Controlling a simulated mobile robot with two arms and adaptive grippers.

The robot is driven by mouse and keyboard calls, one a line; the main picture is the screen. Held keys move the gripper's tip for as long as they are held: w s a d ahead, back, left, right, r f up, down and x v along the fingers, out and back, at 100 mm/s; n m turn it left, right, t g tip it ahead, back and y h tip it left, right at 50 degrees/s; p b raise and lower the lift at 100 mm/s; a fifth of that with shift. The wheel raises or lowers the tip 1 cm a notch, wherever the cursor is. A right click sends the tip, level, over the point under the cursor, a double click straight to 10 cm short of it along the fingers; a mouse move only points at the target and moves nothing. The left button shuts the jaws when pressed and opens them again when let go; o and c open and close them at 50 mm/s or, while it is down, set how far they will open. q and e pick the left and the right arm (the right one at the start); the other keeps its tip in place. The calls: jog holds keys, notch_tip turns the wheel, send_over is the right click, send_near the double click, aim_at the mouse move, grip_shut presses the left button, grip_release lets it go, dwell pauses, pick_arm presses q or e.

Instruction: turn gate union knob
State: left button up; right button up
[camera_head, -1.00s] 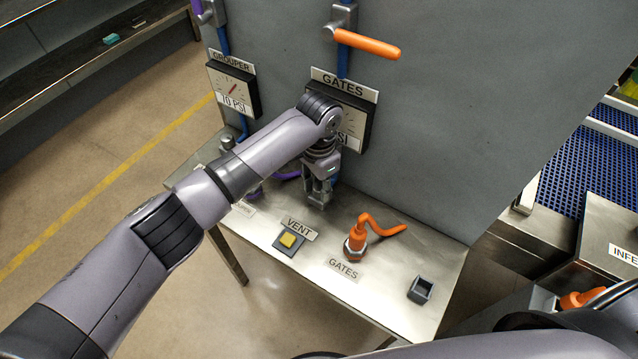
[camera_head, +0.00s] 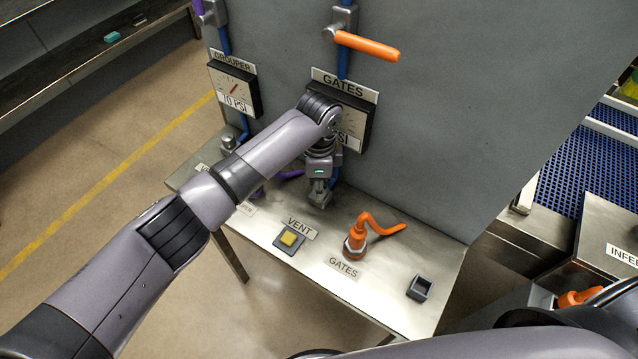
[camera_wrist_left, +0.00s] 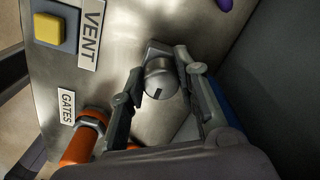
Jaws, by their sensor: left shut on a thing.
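The knob (camera_wrist_left: 160,78) is a grey metal cylinder with a dark slot mark, on the steel panel beside the wall in the left wrist view. My left gripper (camera_wrist_left: 158,68) has one finger on each side of it and is shut on it. In the head view my left gripper (camera_head: 319,197) points down at the panel below the GATES gauge (camera_head: 350,125), and it hides the knob there. My right gripper is not in view; only part of that arm shows at the lower right.
An orange valve lever (camera_head: 367,44) juts from the wall above.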

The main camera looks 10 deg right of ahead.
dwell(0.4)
pick_arm(q)
jog(key=o, duration=1.2)
jog(key=shift+c, duration=0.2)
notch_tip(320, 180, up, 8)
jog(key=shift+f, duration=0.25)
